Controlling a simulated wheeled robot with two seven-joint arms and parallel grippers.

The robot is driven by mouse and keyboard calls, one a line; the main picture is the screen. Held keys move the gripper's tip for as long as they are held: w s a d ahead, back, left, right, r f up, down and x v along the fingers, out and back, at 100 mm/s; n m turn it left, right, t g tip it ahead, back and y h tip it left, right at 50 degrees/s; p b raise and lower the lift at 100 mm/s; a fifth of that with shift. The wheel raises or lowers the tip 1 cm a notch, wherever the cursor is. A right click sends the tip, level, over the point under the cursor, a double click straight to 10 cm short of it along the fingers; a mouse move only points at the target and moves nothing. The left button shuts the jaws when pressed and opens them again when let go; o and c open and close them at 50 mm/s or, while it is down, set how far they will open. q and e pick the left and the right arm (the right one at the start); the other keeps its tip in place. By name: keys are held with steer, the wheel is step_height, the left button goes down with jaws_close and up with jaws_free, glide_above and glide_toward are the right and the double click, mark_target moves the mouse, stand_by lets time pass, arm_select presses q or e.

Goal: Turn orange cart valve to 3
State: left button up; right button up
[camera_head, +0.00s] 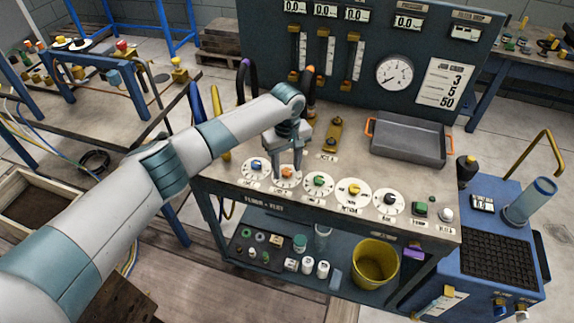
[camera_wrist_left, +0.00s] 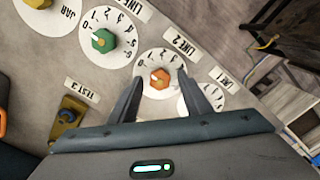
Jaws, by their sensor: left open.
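The orange valve knob (camera_head: 287,173) sits on a white numbered dial on the cart's top, second from the left in a row of dials. In the left wrist view the orange knob (camera_wrist_left: 159,79) is clear, beside a LINE 2 label; its pale mark seems to be on the side of the 0. My left gripper (camera_head: 286,166) is above this dial, pointing down. In the left wrist view my left gripper (camera_wrist_left: 160,85) is open, one finger on each side of the knob, with visible gaps. My right gripper is not in view.
A blue knob (camera_head: 257,165) and a green knob (camera_head: 319,180) flank the orange one closely. Yellow (camera_head: 354,188) and black (camera_head: 390,198) knobs stand further right. A grey tray (camera_head: 408,145) and a gauge panel (camera_head: 350,45) are behind. A yellow bucket (camera_head: 375,262) is on the lower shelf.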

arm_select(q)
steer(key=c, duration=1)
steer(key=shift+c, duration=0.2)
